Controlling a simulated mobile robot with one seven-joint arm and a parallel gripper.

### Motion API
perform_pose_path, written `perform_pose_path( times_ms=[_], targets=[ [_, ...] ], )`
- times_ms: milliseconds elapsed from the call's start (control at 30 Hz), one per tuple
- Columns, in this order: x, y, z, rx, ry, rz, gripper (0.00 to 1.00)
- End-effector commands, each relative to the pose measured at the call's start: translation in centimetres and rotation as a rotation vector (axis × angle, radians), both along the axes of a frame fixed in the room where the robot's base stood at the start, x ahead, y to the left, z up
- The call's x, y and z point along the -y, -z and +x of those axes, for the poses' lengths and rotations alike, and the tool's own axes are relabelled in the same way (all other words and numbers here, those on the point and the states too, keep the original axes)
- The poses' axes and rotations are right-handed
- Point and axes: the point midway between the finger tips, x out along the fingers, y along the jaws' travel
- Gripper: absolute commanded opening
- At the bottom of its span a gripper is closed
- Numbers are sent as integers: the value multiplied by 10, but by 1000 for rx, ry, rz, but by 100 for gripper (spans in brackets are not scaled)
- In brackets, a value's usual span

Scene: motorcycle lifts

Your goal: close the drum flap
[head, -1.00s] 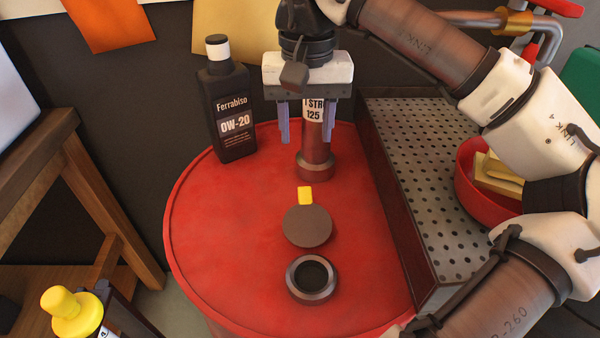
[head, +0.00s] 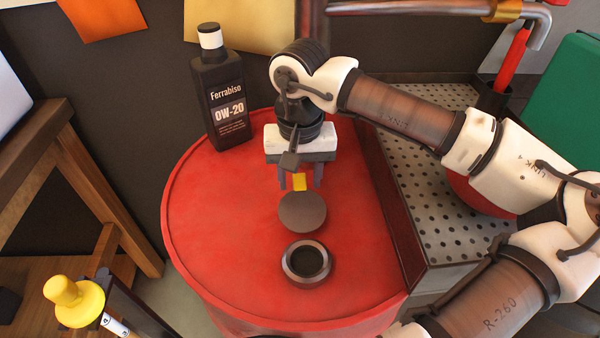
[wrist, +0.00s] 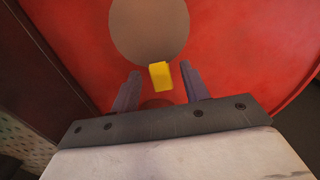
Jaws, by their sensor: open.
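The red drum (head: 220,235) stands in the middle of the head view. Its flap, a dark round disc (head: 302,213), is open, beside the dark ringed opening (head: 306,262). A yellow tab (head: 299,181) sticks out from the flap's far edge. My gripper (head: 300,184) is open at the tab, with one finger on each side of it. In the wrist view the tab (wrist: 160,76) lies between the fingertips (wrist: 160,80), with a gap on both sides, and the disc (wrist: 150,30) is beyond it. Whether the fingers touch the drum top cannot be told.
A dark Ferrabiso oil bottle (head: 221,90) stands at the drum's back left. A perforated metal tray (head: 450,225) runs along the right, with a red bowl (head: 480,195) partly behind my arm. The drum's left top is clear. A wooden table (head: 60,170) stands at left.

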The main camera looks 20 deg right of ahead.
Motion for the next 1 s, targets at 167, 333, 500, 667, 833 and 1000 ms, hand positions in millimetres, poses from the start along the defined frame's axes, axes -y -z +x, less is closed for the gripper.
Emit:
perform_pose_path(
  times_ms=[167,333,500,667,833,1000],
  targets=[
    [0,0,0,0,0,0,43],
    [0,0,0,0,0,0,21],
    [0,0,0,0,-1,0,0],
    [0,-1,0,0,-1,0,0],
    [0,0,2,20,-1,-3,0],
    [2,-1,10,101,-1,-21,0]
  ],
)
